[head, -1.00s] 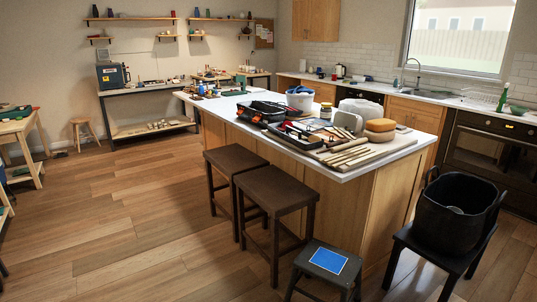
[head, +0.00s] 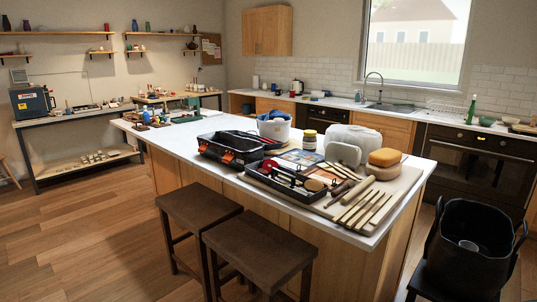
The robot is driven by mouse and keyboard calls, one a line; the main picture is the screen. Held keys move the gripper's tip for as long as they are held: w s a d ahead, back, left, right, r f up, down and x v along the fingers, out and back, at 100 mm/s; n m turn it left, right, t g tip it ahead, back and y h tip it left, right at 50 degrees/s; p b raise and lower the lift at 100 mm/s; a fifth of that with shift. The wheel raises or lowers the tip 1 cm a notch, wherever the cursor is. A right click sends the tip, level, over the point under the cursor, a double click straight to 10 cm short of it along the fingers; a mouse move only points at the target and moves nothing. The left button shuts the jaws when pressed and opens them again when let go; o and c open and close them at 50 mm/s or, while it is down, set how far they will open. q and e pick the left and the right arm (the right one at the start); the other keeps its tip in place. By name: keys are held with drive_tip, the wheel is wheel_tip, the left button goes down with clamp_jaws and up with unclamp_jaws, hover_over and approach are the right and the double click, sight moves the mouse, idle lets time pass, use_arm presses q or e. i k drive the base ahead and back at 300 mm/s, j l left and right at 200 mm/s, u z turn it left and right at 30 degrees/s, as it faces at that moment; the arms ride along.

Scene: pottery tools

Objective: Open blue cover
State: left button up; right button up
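The blue cover is not clearly in view now. A flat item with a bluish face (head: 300,158) lies on the kitchen island (head: 190,138) among the tools, too small to tell if it is a book or a cover. A dark blue-teal case (head: 31,102) stands on the back-left workbench. Neither of my grippers shows in the head view.
Two dark brown stools (head: 260,250) stand along the near side of the island. A black bucket (head: 470,250) is at the lower right. A toolbox (head: 230,148), wooden sticks (head: 362,208) and a sponge (head: 385,157) crowd the island top. Floor is clear at left.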

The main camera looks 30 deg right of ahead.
sight(298, 160)
drive_tip(key=i+z, duration=0.4)
drive_tip(key=i+j+z, duration=0.2)
drive_tip(key=z, duration=0.2)
drive_tip(key=i+j+z, duration=0.5)
drive_tip(key=z, duration=0.3)
drive_tip(key=i+j+z, duration=0.15)
drive_tip(key=z, duration=0.3)
drive_tip(key=j+z, duration=0.25)
drive_tip(key=z, duration=0.2)
drive_tip(key=i, duration=0.05)
